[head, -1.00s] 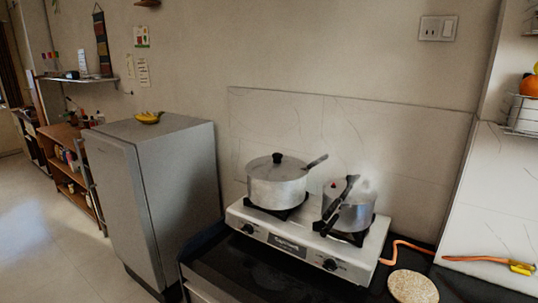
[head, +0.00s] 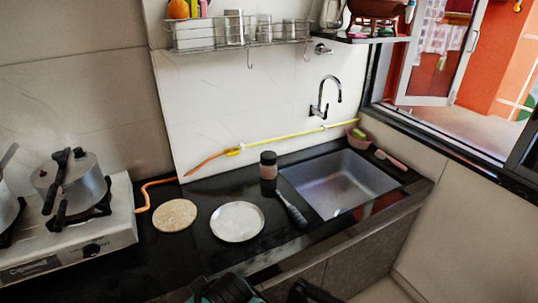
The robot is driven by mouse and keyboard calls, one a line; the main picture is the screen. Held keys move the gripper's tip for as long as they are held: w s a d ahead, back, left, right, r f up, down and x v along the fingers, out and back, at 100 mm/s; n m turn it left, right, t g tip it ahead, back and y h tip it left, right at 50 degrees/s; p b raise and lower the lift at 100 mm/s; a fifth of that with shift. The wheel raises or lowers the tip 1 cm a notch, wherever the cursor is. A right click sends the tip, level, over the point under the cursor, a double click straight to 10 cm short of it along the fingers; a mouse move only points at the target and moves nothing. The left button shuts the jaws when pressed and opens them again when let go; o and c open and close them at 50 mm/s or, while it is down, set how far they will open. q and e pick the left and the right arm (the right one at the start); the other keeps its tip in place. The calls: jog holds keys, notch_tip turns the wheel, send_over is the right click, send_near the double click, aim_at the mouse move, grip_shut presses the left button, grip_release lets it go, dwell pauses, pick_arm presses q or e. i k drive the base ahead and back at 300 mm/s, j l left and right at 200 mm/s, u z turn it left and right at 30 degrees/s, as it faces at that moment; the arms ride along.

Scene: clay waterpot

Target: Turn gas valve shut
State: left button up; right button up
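The gas line is a thin yellow pipe (head: 290,136) along the base of the white tiled wall, behind the counter. At its left end is a small yellow fitting (head: 233,151), which looks like the gas valve; its handle is too small to make out. An orange hose (head: 205,164) joins it and shows again beside the stove (head: 75,235) at the left. No gripper fingers show. Dark and teal parts at the bottom edge look like my own arm, well short of the fitting.
On the black counter lie a cork mat (head: 175,215) and a pale round plate (head: 237,222). A jar (head: 268,166) and a dark-handled tool (head: 291,206) stand and lie left of the sink (head: 338,182). A wire rack (head: 238,32) hangs above. A pot (head: 82,180) sits on the stove.

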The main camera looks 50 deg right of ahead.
aim_at(232, 152)
jog(key=z, duration=1.4)
jog(key=i+l+u, duration=0.7)
jog(key=l, duration=0.2)
jog(key=k+j, duration=0.05)
